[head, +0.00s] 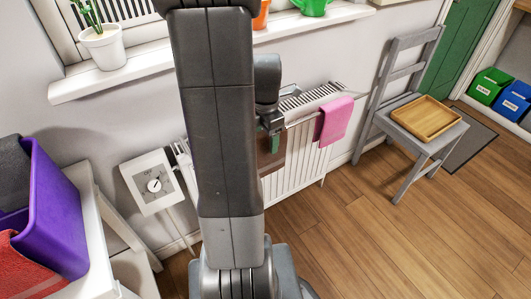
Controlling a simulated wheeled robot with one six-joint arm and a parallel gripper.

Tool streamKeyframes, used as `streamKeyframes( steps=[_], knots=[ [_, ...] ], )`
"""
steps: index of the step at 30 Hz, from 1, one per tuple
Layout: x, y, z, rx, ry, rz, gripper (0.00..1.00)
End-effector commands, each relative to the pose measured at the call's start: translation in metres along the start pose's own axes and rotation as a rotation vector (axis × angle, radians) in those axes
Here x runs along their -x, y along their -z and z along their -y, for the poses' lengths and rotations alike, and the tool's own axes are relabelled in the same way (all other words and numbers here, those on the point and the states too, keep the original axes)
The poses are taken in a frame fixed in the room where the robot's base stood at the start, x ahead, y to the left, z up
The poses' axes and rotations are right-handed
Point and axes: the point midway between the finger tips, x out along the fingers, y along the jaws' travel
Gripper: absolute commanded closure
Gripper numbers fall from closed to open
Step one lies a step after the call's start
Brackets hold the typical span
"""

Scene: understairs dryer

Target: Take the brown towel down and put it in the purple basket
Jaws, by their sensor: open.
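A brown towel (271,160) hangs over the white radiator (300,158) below the window, partly hidden behind my arm. My gripper (272,130) is open at the top of this towel, close to the radiator's upper edge. I cannot tell whether the fingers touch the cloth. The purple basket (60,215) stands on a white stand at the left edge, cut off by the picture. A dark grey cloth (12,170) and a red cloth (30,270) show at the basket; how far they lie inside it is unclear.
A pink towel (334,121) hangs further right on the radiator. A white box with a dial (153,184) stands left of my arm. A grey chair (420,125) holds a wooden tray (425,117). Pots stand on the windowsill (140,75).

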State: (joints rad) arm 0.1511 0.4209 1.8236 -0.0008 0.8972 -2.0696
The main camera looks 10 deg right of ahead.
Motion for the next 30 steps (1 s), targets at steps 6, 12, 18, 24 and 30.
streamKeyframes(
  steps=[6, 12, 18, 24, 30],
  knots=[
    [-0.033, -0.001, -0.003, 0.000, 0.003, -0.002, 0.33],
    [-0.037, -0.001, -0.003, 0.000, 0.001, 0.000, 0.33],
    [-0.037, -0.001, -0.003, 0.000, 0.001, 0.000, 0.50],
    [-0.037, -0.001, -0.003, 0.000, 0.001, 0.000, 0.85],
    [-0.036, -0.001, -0.003, 0.000, 0.001, 0.000, 0.85]
  ],
)
